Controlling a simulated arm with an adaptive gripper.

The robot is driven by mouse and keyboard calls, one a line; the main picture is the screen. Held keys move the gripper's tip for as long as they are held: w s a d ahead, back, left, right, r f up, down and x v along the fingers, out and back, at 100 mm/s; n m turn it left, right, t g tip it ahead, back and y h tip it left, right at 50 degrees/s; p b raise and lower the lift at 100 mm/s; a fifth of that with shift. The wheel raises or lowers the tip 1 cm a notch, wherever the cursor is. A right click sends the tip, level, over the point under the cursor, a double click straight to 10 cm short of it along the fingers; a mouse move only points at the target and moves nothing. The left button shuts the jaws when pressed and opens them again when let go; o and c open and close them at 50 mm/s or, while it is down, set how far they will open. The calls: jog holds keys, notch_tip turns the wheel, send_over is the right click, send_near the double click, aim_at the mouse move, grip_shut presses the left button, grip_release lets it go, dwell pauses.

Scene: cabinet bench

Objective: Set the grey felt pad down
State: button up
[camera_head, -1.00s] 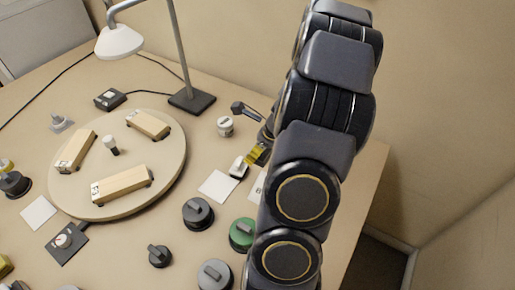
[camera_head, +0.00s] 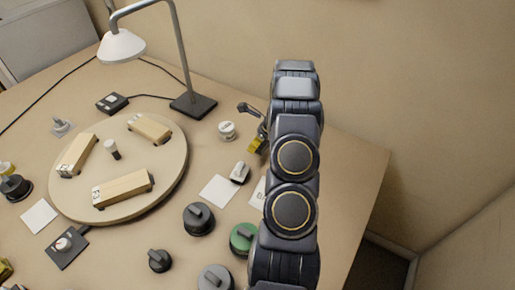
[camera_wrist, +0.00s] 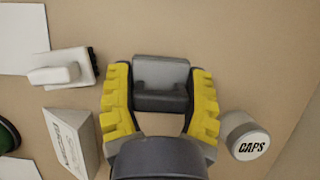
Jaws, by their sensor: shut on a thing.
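My gripper (camera_wrist: 160,92) has yellow ribbed fingers, closed on a grey block with a raised lighter back part, which I take to be the grey felt pad (camera_wrist: 160,98). The pad sits between both fingers in the wrist view. I cannot tell whether it touches the bench. In the head view my gripper (camera_head: 258,144) shows only as a bit of yellow beside my arm. The pad is hidden there.
A white-handled block (camera_wrist: 62,69) lies left of my gripper, near a white card (camera_head: 217,191). A white wedge (camera_wrist: 70,138) stands close at lower left. A CAPS jar (camera_wrist: 245,135) stands close at right. Several knobs and a round board (camera_head: 170,185) lie further left.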

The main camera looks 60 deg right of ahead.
aim_at(258, 149)
jog(key=shift+w+d+f, duration=0.1)
jog(key=shift+d+f, duration=0.05)
jog(key=shift+f, duration=1.6)
jog(key=shift+f, duration=0.1)
jog(key=o, duration=1)
